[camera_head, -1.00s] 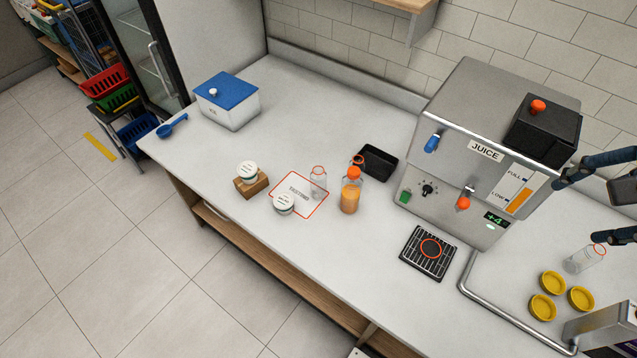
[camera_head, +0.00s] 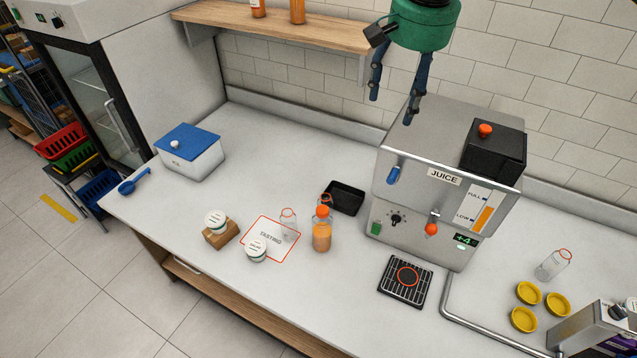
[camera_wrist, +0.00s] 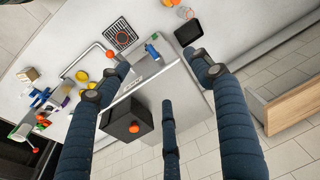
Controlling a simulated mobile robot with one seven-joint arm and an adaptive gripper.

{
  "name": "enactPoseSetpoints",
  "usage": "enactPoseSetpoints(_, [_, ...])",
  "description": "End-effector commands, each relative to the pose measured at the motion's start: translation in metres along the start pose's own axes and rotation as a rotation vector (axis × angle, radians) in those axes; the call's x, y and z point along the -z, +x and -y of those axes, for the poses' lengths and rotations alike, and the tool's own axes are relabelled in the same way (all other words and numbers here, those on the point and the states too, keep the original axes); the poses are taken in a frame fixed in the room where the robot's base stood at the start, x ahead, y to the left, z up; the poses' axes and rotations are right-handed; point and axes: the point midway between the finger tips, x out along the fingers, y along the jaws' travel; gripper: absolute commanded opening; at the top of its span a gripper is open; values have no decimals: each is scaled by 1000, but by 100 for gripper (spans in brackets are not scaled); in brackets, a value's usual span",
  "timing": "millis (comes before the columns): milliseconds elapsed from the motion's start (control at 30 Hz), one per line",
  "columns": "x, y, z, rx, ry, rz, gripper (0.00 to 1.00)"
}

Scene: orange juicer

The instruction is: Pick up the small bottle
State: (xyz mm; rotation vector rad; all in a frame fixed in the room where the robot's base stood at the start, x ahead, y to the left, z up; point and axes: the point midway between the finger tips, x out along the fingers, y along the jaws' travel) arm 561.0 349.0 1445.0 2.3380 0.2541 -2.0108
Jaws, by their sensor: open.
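A clear empty bottle (camera_head: 289,226) with an orange neck ring stands on the right part of the tasting mat (camera_head: 262,257). A bottle of orange liquid (camera_head: 322,234) with an orange cap stands just right of it. Another orange ring (camera_head: 326,199) shows behind that bottle; its body is mostly hidden. Another clear bottle (camera_head: 553,265) stands at the far right. Which one is the small bottle I cannot tell. My gripper (camera_head: 397,98) is open and empty, high above the juicer (camera_head: 420,195), apart from every bottle. Its spread fingers (camera_wrist: 158,72) also show in the wrist view.
A black tray (camera_head: 345,198) lies behind the bottles. White-lidded tubs (camera_head: 257,249) stand at the mat and on a wooden block (camera_head: 221,234). A wall shelf (camera_head: 270,30) hangs at the back. Yellow lids (camera_head: 528,293) lie at right.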

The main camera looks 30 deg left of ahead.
Motion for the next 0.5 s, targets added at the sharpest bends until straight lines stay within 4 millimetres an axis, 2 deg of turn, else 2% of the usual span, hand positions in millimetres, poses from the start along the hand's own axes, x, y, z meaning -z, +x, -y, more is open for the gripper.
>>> enactPoseSetpoints(33, [6, 7, 20, -2, -9, 13, 65])
enactPoseSetpoints(200, [18, 26, 78, -11, -27, 51, 65])
enactPoseSetpoints(500, [22, 66, 180, -34, -54, 110, 65])
